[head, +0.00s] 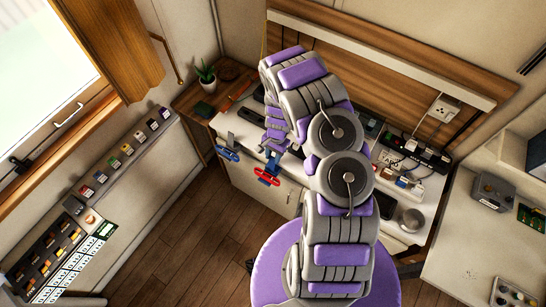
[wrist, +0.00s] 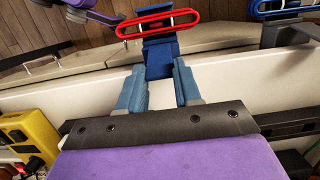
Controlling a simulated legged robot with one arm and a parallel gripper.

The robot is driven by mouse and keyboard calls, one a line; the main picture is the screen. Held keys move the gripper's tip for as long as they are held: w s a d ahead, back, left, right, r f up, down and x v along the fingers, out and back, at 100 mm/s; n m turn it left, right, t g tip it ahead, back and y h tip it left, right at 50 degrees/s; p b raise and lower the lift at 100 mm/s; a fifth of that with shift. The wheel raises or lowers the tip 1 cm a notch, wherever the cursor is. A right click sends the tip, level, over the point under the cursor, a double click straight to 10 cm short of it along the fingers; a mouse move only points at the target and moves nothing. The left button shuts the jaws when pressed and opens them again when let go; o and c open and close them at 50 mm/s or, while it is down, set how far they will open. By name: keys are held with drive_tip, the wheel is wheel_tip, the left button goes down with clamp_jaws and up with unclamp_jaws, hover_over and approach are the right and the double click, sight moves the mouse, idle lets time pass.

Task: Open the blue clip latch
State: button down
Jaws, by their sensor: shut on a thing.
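One clip latch has a blue body (wrist: 158,60) with a red loop (wrist: 158,23); it sits at the counter's front edge. In the head view its red loop (head: 267,177) hangs by the cabinet front. My gripper (wrist: 157,77) has its two blue-grey fingers on either side of the blue body, below the red loop, and is shut on it.
The white counter (head: 228,124) carries tools and small items, with a metal bowl (head: 411,219) at its right. A potted plant (head: 205,76) stands on the corner shelf. A yellow box (wrist: 28,140) shows in the wrist view. The wooden floor (head: 175,235) is open at left.

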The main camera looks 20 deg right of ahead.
drive_tip(key=shift+d+f, duration=0.1)
drive_tip(key=shift+f, duration=0.05)
idle(0.4)
drive_tip(key=c, duration=1)
unclamp_jaws()
drive_tip(key=shift+o, duration=1.2)
drive_tip(key=shift+w, duration=0.15)
drive_tip(key=shift+y, duration=0.3)
drive_tip(key=v, duration=1.7)
drive_tip(key=shift+w, duration=0.25)
